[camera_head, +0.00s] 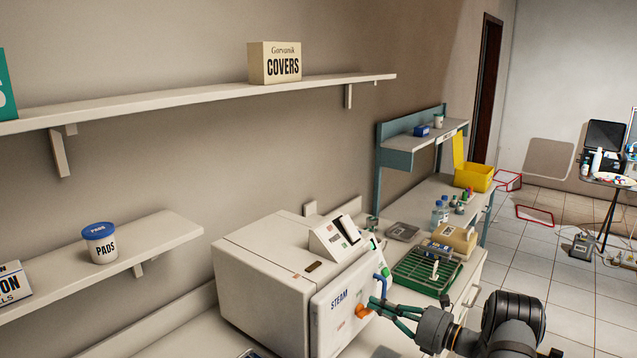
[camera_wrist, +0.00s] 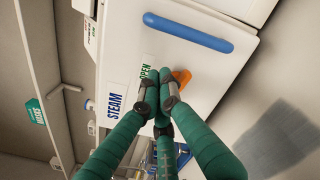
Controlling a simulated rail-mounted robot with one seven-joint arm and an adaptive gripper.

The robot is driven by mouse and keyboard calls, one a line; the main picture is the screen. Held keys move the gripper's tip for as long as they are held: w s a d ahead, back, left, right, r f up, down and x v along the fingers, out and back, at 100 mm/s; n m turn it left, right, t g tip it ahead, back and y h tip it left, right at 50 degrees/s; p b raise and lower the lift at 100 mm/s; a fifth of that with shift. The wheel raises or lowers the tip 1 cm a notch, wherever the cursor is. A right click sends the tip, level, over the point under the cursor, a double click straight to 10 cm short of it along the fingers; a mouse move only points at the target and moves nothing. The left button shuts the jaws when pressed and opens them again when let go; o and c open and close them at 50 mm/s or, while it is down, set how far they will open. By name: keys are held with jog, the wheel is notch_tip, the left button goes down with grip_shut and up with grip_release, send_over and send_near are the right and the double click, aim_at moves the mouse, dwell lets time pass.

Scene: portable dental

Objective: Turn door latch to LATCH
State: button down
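The white steam sterilizer (camera_head: 265,270) stands on the counter, its front door (camera_head: 345,295) flush with the body as far as I can see. An orange latch (camera_head: 363,312) sits low on the door; in the wrist view the latch (camera_wrist: 181,77) is partly hidden behind my fingers, beside an OPEN label (camera_wrist: 148,72). A blue handle bar (camera_wrist: 188,32) is on the same door. My gripper (camera_head: 373,306) has green fingers drawn close together at the latch; in the wrist view the fingertips (camera_wrist: 159,95) overlap its near end. Whether they grip or only touch it is unclear.
A green rack tray (camera_head: 428,270) and a tan box (camera_head: 455,238) lie on the counter beyond the door. Wall shelves hold a COVERS box (camera_head: 274,63) and a PADS jar (camera_head: 100,243). The tiled floor (camera_head: 540,265) at right is mostly open.

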jog(key=shift+r, duration=0.1)
jog(key=shift+w+d+r, duration=0.1)
jog(key=shift+r, duration=0.15)
jog(key=shift+v, duration=3)
jog(key=shift+w+a+f+m, duration=0.35)
jog(key=shift+w+a+m, duration=0.15)
jog(key=shift+w+m, duration=0.5)
jog(key=shift+w+a+f+m, duration=0.3)
jog(key=shift+w+a+m, duration=0.25)
jog(key=shift+w+m, duration=0.4)
jog(key=shift+w+a+f+m, duration=0.35)
jog(key=shift+w+a+m, duration=0.15)
jog(key=shift+w+m, duration=0.5)
jog(key=shift+s+a+f, duration=0.25)
jog(key=shift+s+a, duration=0.15)
jog(key=shift+s, duration=0.1)
jog(key=shift+s+a+r, duration=0.15)
jog(key=shift+r, duration=0.2)
